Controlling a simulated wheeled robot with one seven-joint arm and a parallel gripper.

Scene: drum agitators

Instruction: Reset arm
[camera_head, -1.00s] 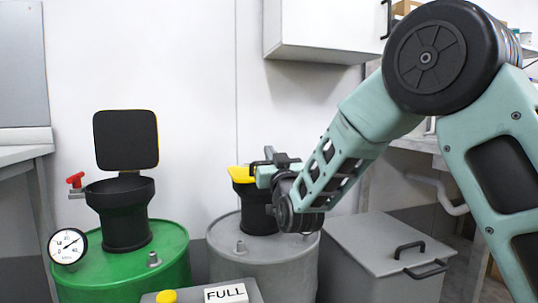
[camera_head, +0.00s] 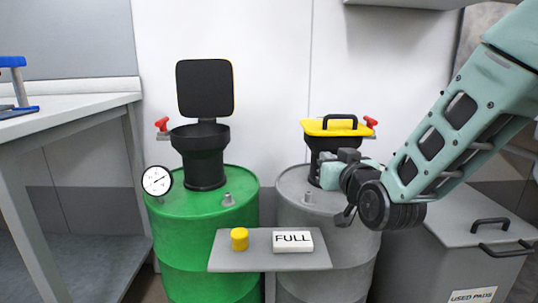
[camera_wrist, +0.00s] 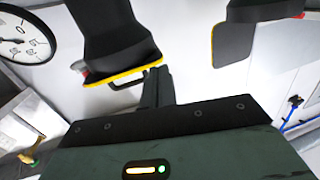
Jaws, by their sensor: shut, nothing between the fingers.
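My gripper (camera_head: 338,172) is in front of the grey drum (camera_head: 325,232) and its black funnel, below the yellow lid (camera_head: 336,128). In the wrist view, which is turned upside down, its dark fingers (camera_wrist: 158,78) are together with nothing between them. They overlap the edge of the yellow lid in the picture; I cannot tell how far apart they are in depth. My arm comes in from the right with its elbow out of view. The yellow lid is down on the funnel, with its black handle on top.
A green drum (camera_head: 203,232) with an open black lid (camera_head: 205,89) and a gauge (camera_head: 157,180) stands to the left. A small shelf (camera_head: 225,259) holds a yellow button (camera_head: 239,239) and a FULL sign (camera_head: 292,242). A grey bin (camera_head: 455,262) is right; a table (camera_head: 75,104) is left.

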